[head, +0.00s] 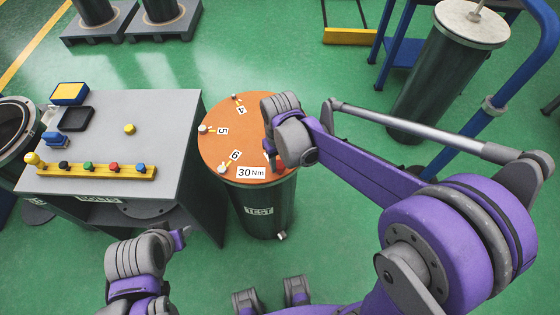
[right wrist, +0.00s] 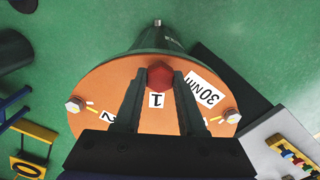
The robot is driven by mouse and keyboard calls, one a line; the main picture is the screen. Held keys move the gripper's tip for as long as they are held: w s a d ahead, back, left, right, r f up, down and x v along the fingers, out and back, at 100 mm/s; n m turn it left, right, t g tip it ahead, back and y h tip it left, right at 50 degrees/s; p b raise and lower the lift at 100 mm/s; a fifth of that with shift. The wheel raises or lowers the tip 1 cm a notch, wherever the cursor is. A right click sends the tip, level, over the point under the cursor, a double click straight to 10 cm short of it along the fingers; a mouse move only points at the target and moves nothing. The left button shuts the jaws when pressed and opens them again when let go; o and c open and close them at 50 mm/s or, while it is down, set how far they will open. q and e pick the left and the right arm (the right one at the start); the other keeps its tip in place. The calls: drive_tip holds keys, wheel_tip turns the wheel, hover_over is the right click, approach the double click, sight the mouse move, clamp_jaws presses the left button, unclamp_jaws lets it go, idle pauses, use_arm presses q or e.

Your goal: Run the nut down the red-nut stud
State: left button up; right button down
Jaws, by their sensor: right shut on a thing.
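The red nut (right wrist: 159,76) sits at the rim of the orange flange (right wrist: 107,83), by the label 1. My right gripper (right wrist: 160,82) is shut on the red nut, one finger on each side. The stud under the nut is hidden. My left gripper (head: 183,236) hangs low in front of the grey table, away from the cylinder; its fingers are too unclear to judge.
A grey table (head: 140,108) stands left of the cylinder, with a yellow rack (head: 97,171) of coloured pieces, a yellow nut (head: 129,129) and a black tray (head: 76,119). Silver studs (right wrist: 232,115) ring the flange. Another dark cylinder (head: 440,80) stands at the back right.

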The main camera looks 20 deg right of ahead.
sight(280, 165)
use_arm(q)
drive_tip(key=shift+s+f+b, duration=0.25)
drive_tip(key=shift+f+b, duration=0.6)
drive_tip(key=shift+f, duration=0.2)
use_arm(e)
drive_tip(key=shift+f, duration=1.2)
drive_tip(key=shift+c, duration=2.1)
unclamp_jaws()
drive_tip(key=shift+r, duration=0.1)
drive_tip(key=shift+r+p, duration=2.1)
drive_tip(key=shift+r, duration=1.4)
use_arm(q)
drive_tip(key=r, duration=0.1)
drive_tip(key=w+r, duration=0.1)
drive_tip(key=r, duration=0.3)
drive_tip(key=shift+w+r, duration=0.1)
drive_tip(key=shift+w, duration=0.2)
use_arm(e)
drive_tip(key=s+d+r+m+t, duration=0.1)
drive_tip(key=s+d+t, duration=0.1)
drive_tip(key=s, duration=0.4)
drive_tip(key=s+d+r+m+t, duration=0.1)
drive_tip(key=s+d+t, duration=0.2)
drive_tip(key=s, duration=0.4)
drive_tip(key=shift+s+d+r+m+t, duration=0.15)
drive_tip(key=shift+s+d+m+t, duration=0.2)
drive_tip(key=shift+d, duration=0.45)
